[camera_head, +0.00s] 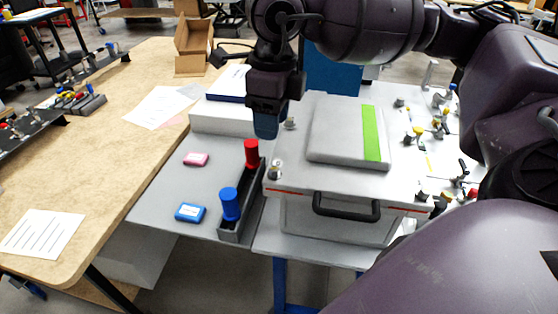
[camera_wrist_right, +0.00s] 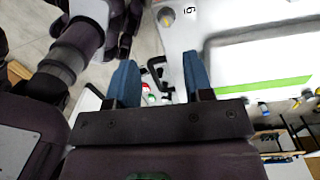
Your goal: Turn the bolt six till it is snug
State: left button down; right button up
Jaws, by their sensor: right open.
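The grey analyser housing (camera_head: 300,208) stands on the table with a raised lid panel (camera_head: 335,130) bearing a green stripe. A bolt (camera_head: 275,170) sits at its near left corner. In the right wrist view a bolt (camera_wrist_right: 166,17) shows near the top beside a printed 6 (camera_wrist_right: 194,9); it appears to be this same near left one. Another bolt (camera_head: 290,123) stands at the far left corner. My right gripper (camera_head: 267,126) points down above the housing's left side, its blue fingers apart and empty in the wrist view (camera_wrist_right: 161,82). My left gripper is not in view.
A dark rack (camera_head: 240,228) left of the housing holds a red-capped tool (camera_head: 251,153) and a blue-capped tool (camera_head: 230,204). A pink block (camera_head: 196,159) and a blue box (camera_head: 190,212) lie further left. Small fittings (camera_head: 437,125) crowd the right board. The black handle (camera_head: 346,209) sticks out in front.

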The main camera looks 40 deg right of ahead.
aim_at(276, 168)
jog(key=f+n, duration=0.1)
jog(key=f, duration=0.2)
jog(key=f+n, duration=0.2)
jog(key=f, duration=0.1)
jog(key=f+n, duration=0.1)
jog(key=f, duration=0.2)
jog(key=shift+d+f+h+b, duration=0.3)
jog(key=shift+d+f+b, duration=0.05)
jog(key=shift+d, duration=0.05)
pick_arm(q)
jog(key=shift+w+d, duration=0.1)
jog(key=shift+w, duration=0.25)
pick_arm(e)
jog(key=shift+f, duration=0.6)
jog(key=shift+c, duration=0.2)
